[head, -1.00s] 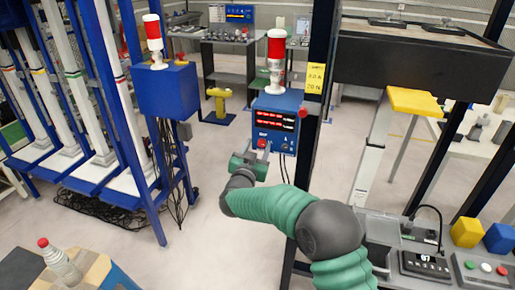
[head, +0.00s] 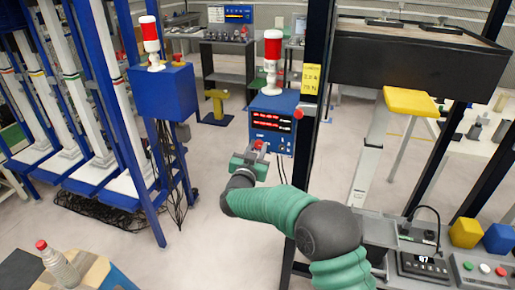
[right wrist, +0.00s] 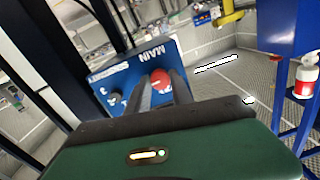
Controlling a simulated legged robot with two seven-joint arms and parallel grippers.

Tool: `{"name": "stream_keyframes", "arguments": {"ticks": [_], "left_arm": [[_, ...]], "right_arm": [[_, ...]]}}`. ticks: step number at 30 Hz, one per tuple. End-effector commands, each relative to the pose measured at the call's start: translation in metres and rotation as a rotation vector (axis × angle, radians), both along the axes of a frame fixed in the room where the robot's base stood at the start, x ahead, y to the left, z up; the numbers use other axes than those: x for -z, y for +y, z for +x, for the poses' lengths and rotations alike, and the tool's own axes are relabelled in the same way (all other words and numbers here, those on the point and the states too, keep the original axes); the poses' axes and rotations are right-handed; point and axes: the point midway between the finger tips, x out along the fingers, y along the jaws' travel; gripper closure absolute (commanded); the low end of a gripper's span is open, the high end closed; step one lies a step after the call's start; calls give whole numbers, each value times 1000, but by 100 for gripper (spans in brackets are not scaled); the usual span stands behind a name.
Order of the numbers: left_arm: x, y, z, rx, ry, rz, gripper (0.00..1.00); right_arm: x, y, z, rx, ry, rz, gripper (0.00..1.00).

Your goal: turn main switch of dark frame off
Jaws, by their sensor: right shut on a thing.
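The main switch is a red round knob (right wrist: 160,80) beside the lettering MAIN on a blue control box. The blue box (head: 275,122) with red displays is mounted on the dark frame (head: 320,75). My right gripper (head: 258,150) is at the lower left of the box front. In the right wrist view its two fingers (right wrist: 163,92) are on either side of the red knob and shut on it. The knob's exact angle is hard to tell. My left gripper is in neither view.
A red and white lamp (head: 272,60) stands on the box. A yellow label (head: 311,79) is on the dark post. Another blue box (head: 163,92) is on the blue frame at left. A bench with a keypad (head: 424,267) and coloured blocks is at lower right.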

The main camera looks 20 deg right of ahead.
Motion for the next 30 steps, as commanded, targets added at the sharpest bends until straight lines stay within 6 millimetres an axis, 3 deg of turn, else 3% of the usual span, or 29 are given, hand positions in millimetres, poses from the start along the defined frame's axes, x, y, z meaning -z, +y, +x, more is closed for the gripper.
{"name": "stream_keyframes", "arguments": {"ticks": [11,21,30], "left_arm": [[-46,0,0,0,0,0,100],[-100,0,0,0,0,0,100],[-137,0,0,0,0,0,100]], "right_arm": [[-7,2,0,-3,110,-156,100],[-7,3,0,-4,284,-416,100],[-5,4,1,-6,444,-654,100]]}}
